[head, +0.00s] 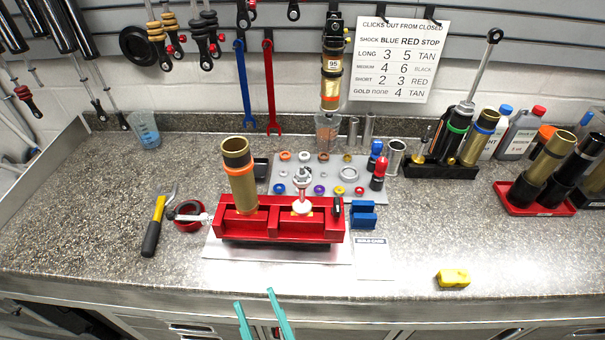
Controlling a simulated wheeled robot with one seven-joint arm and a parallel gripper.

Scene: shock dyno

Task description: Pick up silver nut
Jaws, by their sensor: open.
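Several small rings and nuts in orange, blue, purple, yellow and silver lie on a grey parts plate (262,188) behind the red vise. A larger silver ring (349,173) lies on its right half. Smaller pale pieces are there too; I cannot tell for sure which one is the silver nut. My gripper (255,297) shows as two teal fingers at the bottom edge. It is open and empty, in front of the bench edge and well short of the plate.
A red vise (280,228) holding a gold cylinder (239,172) and an upright shaft (303,190) stands between my gripper and the plate. Blue blocks (363,214) sit to its right, and a yellow block (453,278) near the front edge. The bench's front right is mostly clear.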

